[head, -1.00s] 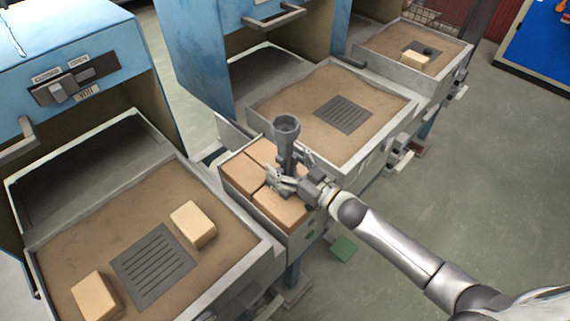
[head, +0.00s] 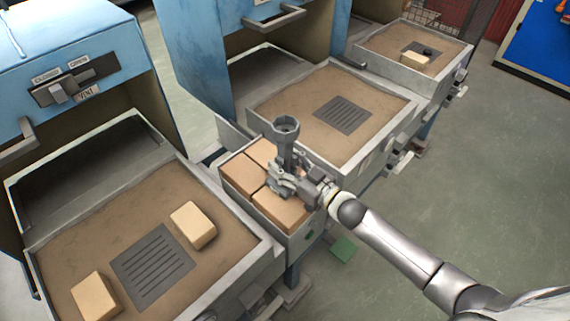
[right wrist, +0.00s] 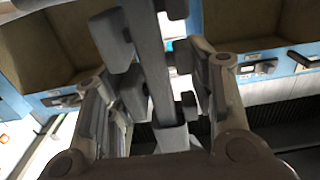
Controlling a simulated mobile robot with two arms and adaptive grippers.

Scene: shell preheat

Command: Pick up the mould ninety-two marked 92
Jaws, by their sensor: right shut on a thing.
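A grey tool-like piece, which I take to be the mould ninety-two (head: 285,131), stands upright with a cup-shaped top and a narrow stem over the bin of tan blocks. Its mark 92 cannot be read. My right gripper (head: 283,178) is shut on its stem, below the cup. In the right wrist view the grey stem (right wrist: 148,62) runs between the two fingers of the gripper (right wrist: 160,105). The gripper hides the mould's lower end, so I cannot tell whether it touches the blocks. My left gripper is not in view.
The bin (head: 298,240) of tan blocks (head: 240,174) sits between the sand-filled hearth (head: 60,240) at left and the middle hearth (head: 275,107). Loose tan blocks (head: 193,225) lie on the left hearth. A third hearth (head: 440,80) stands farther back.

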